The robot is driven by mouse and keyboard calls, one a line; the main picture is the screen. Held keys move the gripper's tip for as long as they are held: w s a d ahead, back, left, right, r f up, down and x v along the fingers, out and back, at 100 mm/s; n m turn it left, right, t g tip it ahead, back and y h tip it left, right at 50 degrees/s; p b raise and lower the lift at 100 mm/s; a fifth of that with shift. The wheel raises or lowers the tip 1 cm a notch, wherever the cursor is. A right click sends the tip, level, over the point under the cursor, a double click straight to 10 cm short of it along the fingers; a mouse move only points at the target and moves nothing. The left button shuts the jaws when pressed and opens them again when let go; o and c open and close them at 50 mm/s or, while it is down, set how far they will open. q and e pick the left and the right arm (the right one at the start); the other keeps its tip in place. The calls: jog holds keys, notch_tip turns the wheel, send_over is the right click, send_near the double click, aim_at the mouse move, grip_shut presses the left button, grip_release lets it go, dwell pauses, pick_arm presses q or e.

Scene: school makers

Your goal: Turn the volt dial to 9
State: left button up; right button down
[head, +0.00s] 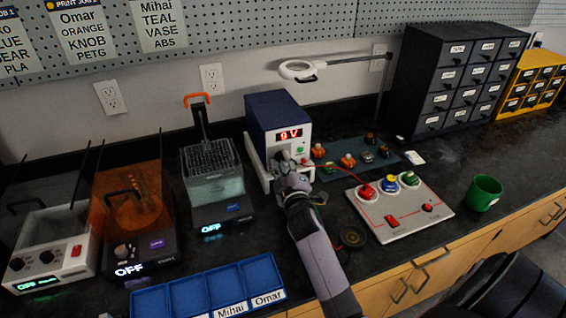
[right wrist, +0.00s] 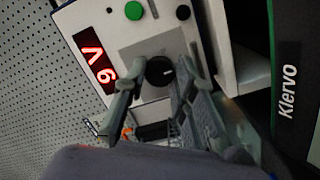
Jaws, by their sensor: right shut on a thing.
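The power supply (head: 278,112) is a dark blue box with a white front, standing at the back middle of the bench. Its red display (head: 290,134) reads "9V"; the display also shows in the right wrist view (right wrist: 95,65). The volt dial (right wrist: 159,71) is a round black knob with a white mark, below the display. My right gripper (head: 287,166) is at the front of the box. In the right wrist view its two fingers (right wrist: 160,78) stand on either side of the dial, shut on it. My left gripper is not in view.
A green button (right wrist: 134,10) is near the dial. A basket machine (head: 213,175) stands to the left. A white control panel (head: 400,207) with coloured knobs and a green cup (head: 483,193) are to the right. A blue tray (head: 165,300) lies in front.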

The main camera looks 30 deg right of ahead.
jog(key=shift+f, duration=0.1)
jog(key=c, duration=1.3)
grip_release()
jog(key=v, duration=1.2)
